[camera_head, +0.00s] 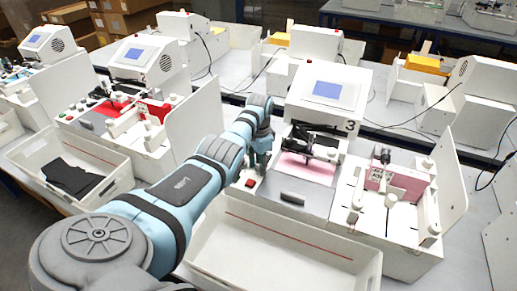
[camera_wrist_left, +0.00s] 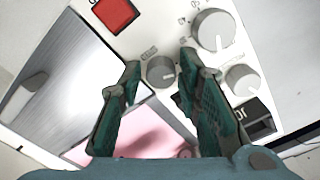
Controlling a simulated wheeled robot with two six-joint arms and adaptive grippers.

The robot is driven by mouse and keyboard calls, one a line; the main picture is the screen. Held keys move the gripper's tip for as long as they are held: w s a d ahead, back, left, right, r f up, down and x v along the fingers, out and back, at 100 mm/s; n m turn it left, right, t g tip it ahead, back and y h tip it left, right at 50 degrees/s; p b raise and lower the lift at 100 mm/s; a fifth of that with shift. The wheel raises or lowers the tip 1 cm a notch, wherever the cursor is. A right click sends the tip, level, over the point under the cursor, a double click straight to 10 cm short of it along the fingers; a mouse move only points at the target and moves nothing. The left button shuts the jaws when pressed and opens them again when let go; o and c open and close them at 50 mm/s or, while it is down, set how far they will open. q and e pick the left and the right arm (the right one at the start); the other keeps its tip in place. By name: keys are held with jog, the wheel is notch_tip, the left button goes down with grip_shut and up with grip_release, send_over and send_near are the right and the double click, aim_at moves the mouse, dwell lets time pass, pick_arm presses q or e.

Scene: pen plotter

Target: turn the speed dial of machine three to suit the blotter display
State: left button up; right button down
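Machine three (camera_head: 297,83), white with a "3" on its front, stands right of centre in the head view. Its blue display (camera_head: 327,92) is lit, but its text is too small to read. My left gripper (camera_head: 258,165) is over the panel left of the pink sheet (camera_head: 308,168). In the left wrist view, my open left gripper (camera_wrist_left: 160,66) has one finger on each side of a small grey dial (camera_wrist_left: 161,71); its label is not clearly legible. A gap shows between the left finger and the dial. My right gripper is not in view.
A large dial (camera_wrist_left: 213,30), another small dial (camera_wrist_left: 242,80) and a red button (camera_wrist_left: 116,13) share the panel. An open white tray (camera_head: 232,262) stands in front of machine three. A similar machine two (camera_head: 150,55) stands to the left.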

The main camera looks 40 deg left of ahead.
pick_arm(q)
notch_tip(320, 180, up, 12)
dwell(0.4)
dwell(0.3)
